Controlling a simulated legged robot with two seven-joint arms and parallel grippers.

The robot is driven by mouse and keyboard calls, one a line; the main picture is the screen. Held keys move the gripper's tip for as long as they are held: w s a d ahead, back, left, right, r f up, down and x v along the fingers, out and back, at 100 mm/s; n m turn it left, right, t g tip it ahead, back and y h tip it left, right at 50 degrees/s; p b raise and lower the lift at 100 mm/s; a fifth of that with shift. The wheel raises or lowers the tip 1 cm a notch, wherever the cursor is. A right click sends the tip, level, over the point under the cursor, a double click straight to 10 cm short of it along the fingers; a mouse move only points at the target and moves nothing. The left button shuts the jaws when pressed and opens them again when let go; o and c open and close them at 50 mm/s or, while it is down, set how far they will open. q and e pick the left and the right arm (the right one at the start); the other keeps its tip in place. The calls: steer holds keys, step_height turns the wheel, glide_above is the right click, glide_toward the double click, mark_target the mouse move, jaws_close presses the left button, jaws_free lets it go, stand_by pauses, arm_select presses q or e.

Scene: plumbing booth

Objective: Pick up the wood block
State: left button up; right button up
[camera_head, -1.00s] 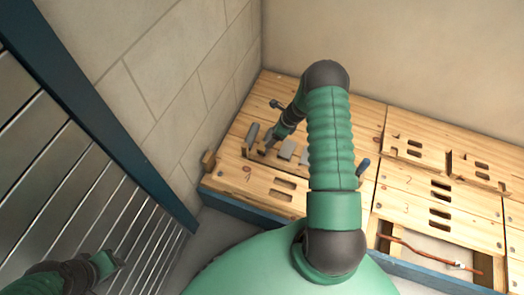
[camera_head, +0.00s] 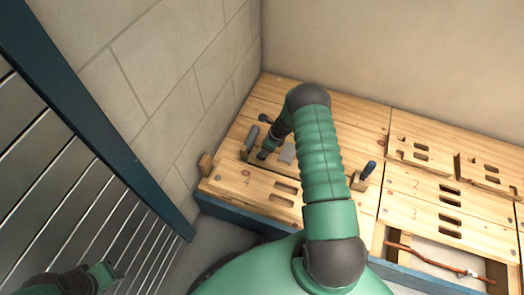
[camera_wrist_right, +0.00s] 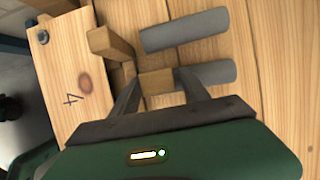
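The wood block (camera_wrist_right: 157,82) is a small light brown piece. In the right wrist view it lies between the two fingers of my right gripper (camera_wrist_right: 157,88), which stand close against both its sides. I cannot tell if they press on it. In the head view my right gripper (camera_head: 264,154) is low over the left part of the bench, and the block there is hidden or too small to make out. My left gripper (camera_head: 110,274) is at the lower left, away from the bench, and its fingers are unclear.
A wooden post (camera_wrist_right: 108,42) stands beside the block, and two grey cylinders (camera_wrist_right: 183,29) (camera_wrist_right: 212,73) lie close by. A stone wall (camera_head: 170,90) is close on the left.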

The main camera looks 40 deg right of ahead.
steer(key=shift+a, duration=0.1)
steer(key=c, duration=1)
steer(key=shift+r, duration=0.1)
steer(key=shift+c, duration=0.2)
